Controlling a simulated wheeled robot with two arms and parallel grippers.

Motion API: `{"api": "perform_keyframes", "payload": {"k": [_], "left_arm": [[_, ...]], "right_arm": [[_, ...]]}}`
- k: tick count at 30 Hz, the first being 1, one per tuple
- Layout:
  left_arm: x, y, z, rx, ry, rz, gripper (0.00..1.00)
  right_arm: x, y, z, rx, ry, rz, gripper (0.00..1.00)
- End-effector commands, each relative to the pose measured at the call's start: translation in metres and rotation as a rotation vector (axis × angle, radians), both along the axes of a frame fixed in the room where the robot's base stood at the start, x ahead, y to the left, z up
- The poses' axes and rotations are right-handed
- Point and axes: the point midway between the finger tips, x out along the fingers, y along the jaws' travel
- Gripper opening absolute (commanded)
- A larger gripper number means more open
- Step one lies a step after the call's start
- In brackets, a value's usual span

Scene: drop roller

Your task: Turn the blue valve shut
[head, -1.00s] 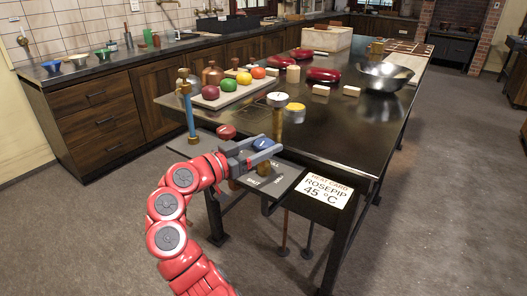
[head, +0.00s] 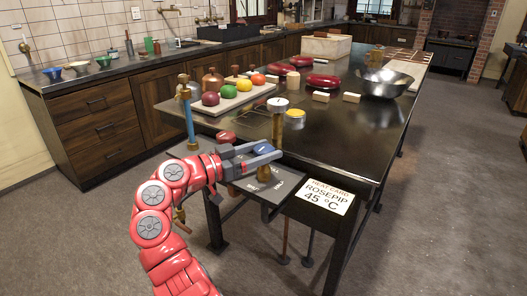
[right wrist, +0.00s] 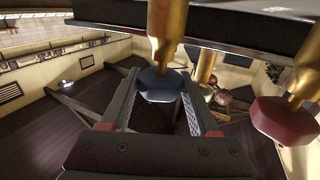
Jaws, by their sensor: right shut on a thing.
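The blue valve knob (head: 263,149) sits on the panel fixed to the near end of the dark table. My right gripper (head: 270,152) is shut on it, one finger on each side. In the right wrist view the blue knob (right wrist: 160,84) shows between the two fingers, on a brass stem. A red valve knob (head: 226,137) stands to the left of it in the head view, apart from the fingers. The red knob also shows at the right in the right wrist view (right wrist: 285,120). My left gripper is not in view.
A brass post with a white top (head: 277,105) stands close behind the gripper. A blue and brass post (head: 188,115) stands at the table's left corner. A card reading ROSEPIP 45 °C (head: 325,196) hangs at the front. A tray of fruit (head: 205,111) lies on the table.

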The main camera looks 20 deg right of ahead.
Motion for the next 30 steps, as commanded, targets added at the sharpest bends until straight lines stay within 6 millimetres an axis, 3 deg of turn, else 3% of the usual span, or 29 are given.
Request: {"api": "perform_keyframes", "payload": {"k": [23,24,28,30], "left_arm": [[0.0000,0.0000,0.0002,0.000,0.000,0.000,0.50],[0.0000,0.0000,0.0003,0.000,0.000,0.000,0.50],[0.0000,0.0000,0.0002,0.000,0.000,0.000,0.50],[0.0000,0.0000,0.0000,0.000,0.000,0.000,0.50]], "right_arm": [[0.0000,-0.0012,0.0027,-0.005,-0.003,-0.006,0.06],[-0.0001,-0.0013,0.0027,-0.005,-0.003,-0.006,0.67],[-0.0001,-0.0009,0.0019,-0.004,-0.002,-0.006,0.90],[0.0000,-0.0006,0.0015,-0.004,-0.002,-0.005,0.91]]}}
